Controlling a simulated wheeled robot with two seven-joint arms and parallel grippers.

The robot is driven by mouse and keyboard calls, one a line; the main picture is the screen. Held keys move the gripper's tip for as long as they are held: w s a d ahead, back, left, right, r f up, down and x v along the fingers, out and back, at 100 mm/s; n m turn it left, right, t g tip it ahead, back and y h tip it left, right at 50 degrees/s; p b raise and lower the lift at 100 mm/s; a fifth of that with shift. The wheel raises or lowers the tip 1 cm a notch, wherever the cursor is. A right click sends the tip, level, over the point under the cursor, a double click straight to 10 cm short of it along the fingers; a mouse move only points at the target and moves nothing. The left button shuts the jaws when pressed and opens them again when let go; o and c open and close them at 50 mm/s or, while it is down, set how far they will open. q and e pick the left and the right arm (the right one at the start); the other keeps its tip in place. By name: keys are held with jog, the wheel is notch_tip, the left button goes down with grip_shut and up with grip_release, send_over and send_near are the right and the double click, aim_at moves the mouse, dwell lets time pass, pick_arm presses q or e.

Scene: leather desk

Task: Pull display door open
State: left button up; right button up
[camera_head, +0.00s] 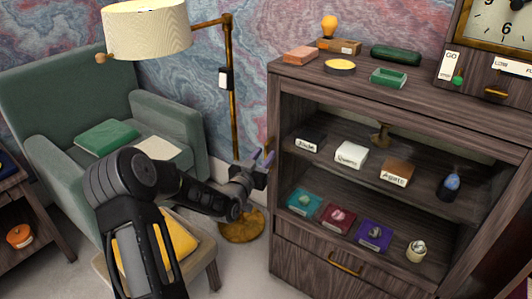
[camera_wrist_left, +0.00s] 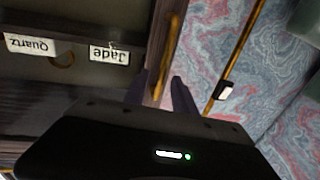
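The wooden display cabinet (camera_head: 283,200) stands on the right in the head view, with labelled stones visible on its shelves. I cannot make out a separate door panel or any glass over the front. A long brass handle (camera_wrist_left: 170,50) runs along the cabinet's side edge in the left wrist view; in the head view it is partly hidden by my gripper. My left gripper (camera_head: 262,160) is at that left edge. In the left wrist view its two dark purple fingers (camera_wrist_left: 160,90) are apart, with the handle's end showing between them; contact is unclear. My right gripper is in neither view.
A brass floor lamp (camera_head: 231,100) stands close behind my left gripper, against the marbled wall. A green armchair (camera_head: 165,110) and a stool with a yellow cushion (camera_head: 180,240) are at the left. A drawer with a brass handle (camera_head: 344,265) lies below the shelves.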

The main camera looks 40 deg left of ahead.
pick_arm(q)
jog(key=shift+x, duration=1)
jog(key=shift+c, duration=0.3)
grip_shut()
dwell(0.4)
